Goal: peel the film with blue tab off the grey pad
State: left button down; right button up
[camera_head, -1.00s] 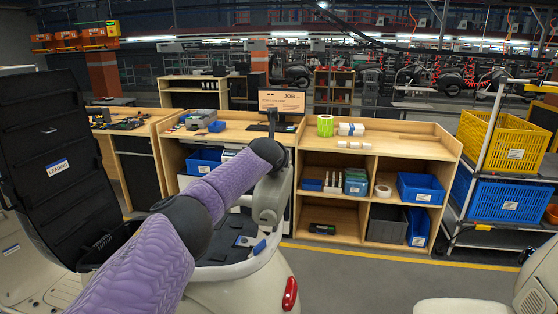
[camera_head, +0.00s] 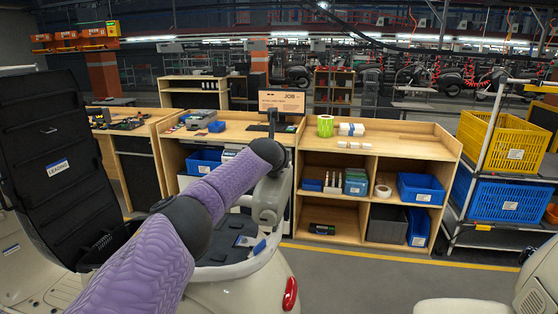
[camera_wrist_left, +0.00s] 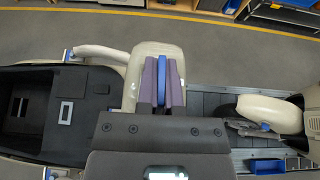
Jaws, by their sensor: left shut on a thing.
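My left gripper (camera_wrist_left: 161,62) is in the left wrist view, its two purple fingers shut on the blue tab (camera_wrist_left: 161,85). The tab shows as a narrow upright blue strip between them. A cream surface lies behind the fingers. I cannot make out the clear film or how far it lies on the pad. A small grey square with a pale border (camera_wrist_left: 66,113) lies in the dark compartment to the left; I cannot tell whether it is the grey pad. In the head view my purple-sleeved left arm reaches in, and I cannot make out its fingers. My right gripper is not in view.
A cream scooter body (camera_head: 245,292) with a raised black seat lid (camera_head: 60,150) is close in front. A wooden workbench (camera_head: 400,140) stands behind it, with a trolley of yellow (camera_head: 500,140) and blue crates at right. Floor shows between the scooters.

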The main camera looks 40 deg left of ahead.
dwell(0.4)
pick_arm(q)
jog(key=r, duration=0.1)
jog(key=r+p, duration=0.1)
jog(key=s+d+r, duration=0.1)
jog(key=shift+r, duration=0.1)
jog(key=shift+s+d+r+p, duration=0.2)
jog(key=shift+r, duration=0.5)
jog(key=shift+s+d+r+p, duration=0.2)
jog(key=shift+d+r+p, duration=0.05)
jog(key=shift+r, duration=0.4)
jog(key=shift+s+d+r+p, duration=0.2)
jog(key=shift+r, duration=0.5)
notch_tip(320, 180, up, 7)
jog(key=s+d+p, duration=0.2)
jog(key=shift+s+d+r, duration=0.15)
jog(key=shift+s+d, duration=0.05)
